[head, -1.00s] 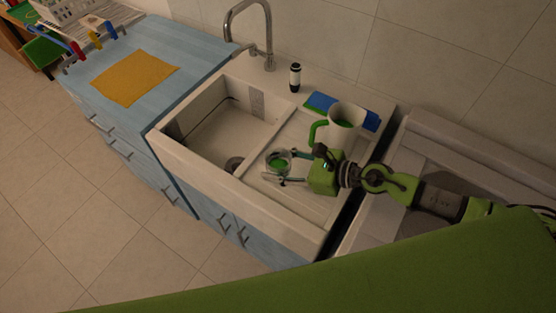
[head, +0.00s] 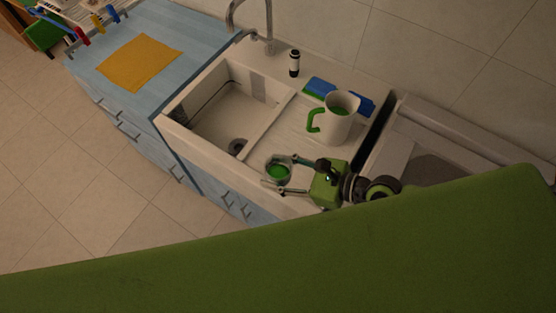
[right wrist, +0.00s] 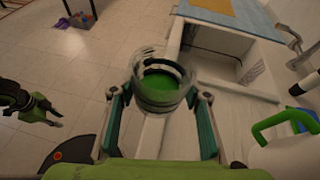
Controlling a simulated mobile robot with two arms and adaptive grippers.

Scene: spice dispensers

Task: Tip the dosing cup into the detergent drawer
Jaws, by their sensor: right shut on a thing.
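The dosing cup (head: 278,174) is small, clear and round, with green liquid inside. My right gripper (head: 279,175) is shut around its sides and holds it near the front edge of the sink unit. In the right wrist view the cup (right wrist: 161,85) sits between the two fingers, roughly upright, with the green liquid in its bottom. My left gripper (right wrist: 40,110) seems to be the green and dark shape at the left of the right wrist view; its jaws are unclear. I cannot make out a detergent drawer in either view.
A white jug (head: 339,128) with a green handle stands on the drainboard behind the gripper, before blue and green sponges (head: 320,88). The sink basin (head: 225,115) lies left. A pale, unclear structure (head: 440,125) stands right. Floor (head: 60,190) is open at left.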

